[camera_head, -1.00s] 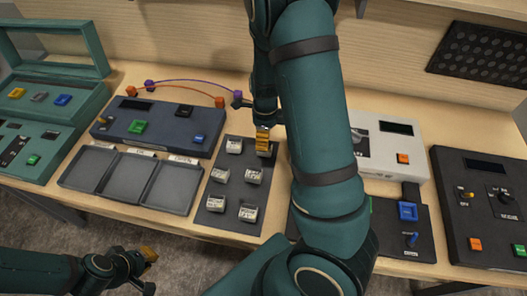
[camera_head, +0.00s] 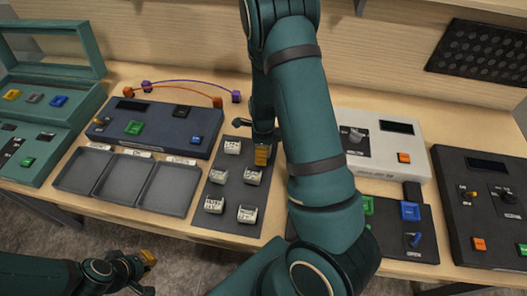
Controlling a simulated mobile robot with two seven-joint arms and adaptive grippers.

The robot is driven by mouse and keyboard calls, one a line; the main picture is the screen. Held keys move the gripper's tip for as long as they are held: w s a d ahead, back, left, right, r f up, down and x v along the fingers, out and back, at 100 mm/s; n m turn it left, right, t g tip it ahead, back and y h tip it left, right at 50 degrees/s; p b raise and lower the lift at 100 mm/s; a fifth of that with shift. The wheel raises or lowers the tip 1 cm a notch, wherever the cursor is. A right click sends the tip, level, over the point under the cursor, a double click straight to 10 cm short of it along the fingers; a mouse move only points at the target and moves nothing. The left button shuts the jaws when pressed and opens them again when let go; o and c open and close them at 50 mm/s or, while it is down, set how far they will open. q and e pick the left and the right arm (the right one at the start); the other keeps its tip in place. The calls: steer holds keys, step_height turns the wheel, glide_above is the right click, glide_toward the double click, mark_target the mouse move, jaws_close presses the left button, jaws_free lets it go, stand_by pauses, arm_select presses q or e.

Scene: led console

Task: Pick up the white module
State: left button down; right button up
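Several small white modules with printed faces, such as this white module (camera_head: 252,176), sit on a dark panel (camera_head: 229,189) in the middle of the table. They look much alike, so I cannot tell which one the task means. My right gripper (camera_head: 262,156) points down over the panel's back right part, with a yellow fingertip showing. It hides the back right module, and I cannot see whether it touches it or how its fingers stand. My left gripper (camera_head: 148,274) is open and empty at the lower left, in front of the table, away from the modules.
Three empty grey trays (camera_head: 165,190) lie left of the panel. A dark blue console (camera_head: 160,125) stands behind them, with purple and orange cables further back. A white console (camera_head: 375,150) and dark consoles stand at right. My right arm covers part of the table.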

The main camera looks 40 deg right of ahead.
steer(key=c, duration=1.3)
step_height(320, 180, up, 10)
steer(key=shift+p, duration=1.05)
